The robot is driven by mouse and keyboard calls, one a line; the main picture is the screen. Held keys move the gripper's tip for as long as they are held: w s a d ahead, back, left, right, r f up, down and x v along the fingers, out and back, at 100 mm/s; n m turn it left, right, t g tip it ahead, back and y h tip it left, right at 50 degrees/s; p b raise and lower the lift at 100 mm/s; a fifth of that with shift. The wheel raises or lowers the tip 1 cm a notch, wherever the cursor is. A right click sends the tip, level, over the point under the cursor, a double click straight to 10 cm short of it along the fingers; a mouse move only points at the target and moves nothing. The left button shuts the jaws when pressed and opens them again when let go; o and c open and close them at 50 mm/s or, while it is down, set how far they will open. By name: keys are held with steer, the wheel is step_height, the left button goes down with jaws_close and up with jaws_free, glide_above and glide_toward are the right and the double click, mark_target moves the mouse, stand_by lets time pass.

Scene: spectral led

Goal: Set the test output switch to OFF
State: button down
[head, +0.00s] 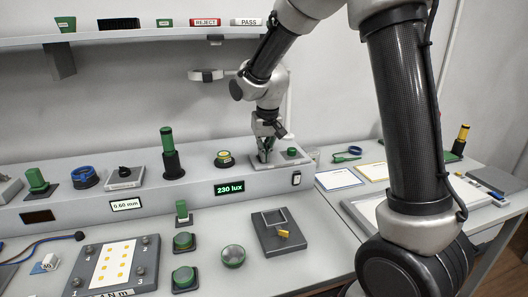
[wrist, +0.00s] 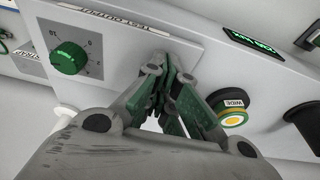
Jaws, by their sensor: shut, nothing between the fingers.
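The light grey test output panel (head: 270,165) sits on the raised grey ledge, right of centre in the head view. In the wrist view its label, TEST OUTPUT (wrist: 120,17), appears upside down. A green dial (wrist: 68,58) with a numbered scale is on the panel; it also shows in the head view (head: 291,152). My gripper (head: 266,156) is over the left part of the panel, its fingers pointing down. In the wrist view my gripper (wrist: 168,70) has its fingers together, with nothing seen between them. The test output switch is not visible; the fingers cover part of the panel.
A yellow and green button marked WIDE (wrist: 233,120) is close beside the fingers in the wrist view. A green-lit display (head: 229,188) reads 230 lux on the ledge front. A black-based green cylinder (head: 168,150) stands further left.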

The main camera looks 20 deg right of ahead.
steer(key=shift+w+r, duration=0.1)
steer(key=shift+w, duration=0.65)
steer(key=shift+r, duration=0.5)
steer(key=v, duration=0.3)
steer(key=shift+r, duration=0.25)
steer(key=s+r, duration=0.5)
steer(key=r, duration=0.3)
steer(key=shift+s, duration=0.1)
